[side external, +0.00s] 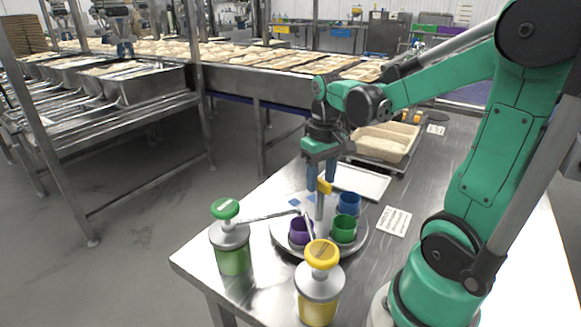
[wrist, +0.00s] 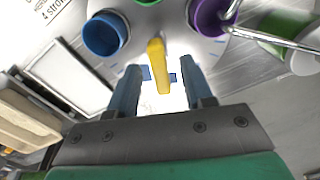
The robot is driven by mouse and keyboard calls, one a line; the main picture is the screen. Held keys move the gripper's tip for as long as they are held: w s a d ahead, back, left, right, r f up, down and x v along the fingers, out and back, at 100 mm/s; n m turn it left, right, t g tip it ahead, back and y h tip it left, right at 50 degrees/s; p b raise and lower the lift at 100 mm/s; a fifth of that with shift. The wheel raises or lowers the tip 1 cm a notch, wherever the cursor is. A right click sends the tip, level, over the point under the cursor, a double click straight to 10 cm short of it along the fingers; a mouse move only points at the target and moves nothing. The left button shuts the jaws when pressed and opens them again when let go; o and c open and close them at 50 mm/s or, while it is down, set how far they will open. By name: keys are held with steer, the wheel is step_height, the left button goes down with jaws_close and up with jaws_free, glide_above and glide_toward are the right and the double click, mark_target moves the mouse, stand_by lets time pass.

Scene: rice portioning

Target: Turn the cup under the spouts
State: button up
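A round grey turntable (side external: 277,230) on the steel table carries a purple cup (side external: 301,231), a green cup (side external: 343,229) and a blue cup (side external: 348,203). The blue cup (wrist: 104,34) and purple cup (wrist: 208,18) also show in the wrist view. Thin metal spouts (side external: 268,215) from the pump bottles reach over the purple cup. My gripper (wrist: 158,92) is open above the turntable. A yellow handle (wrist: 158,66) stands between its spread fingers, with gaps seen on both sides. The handle (side external: 325,187) is partly covered by the fingers in the side view.
A green-topped pump bottle (side external: 230,240) and a yellow-topped one (side external: 320,285) stand close at the turntable's front left. A white tray (side external: 356,182), a rice bin (side external: 385,143) and a printed card (side external: 395,220) lie behind and to the right.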

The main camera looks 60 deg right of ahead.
jaws_close()
stand_by(1.2)
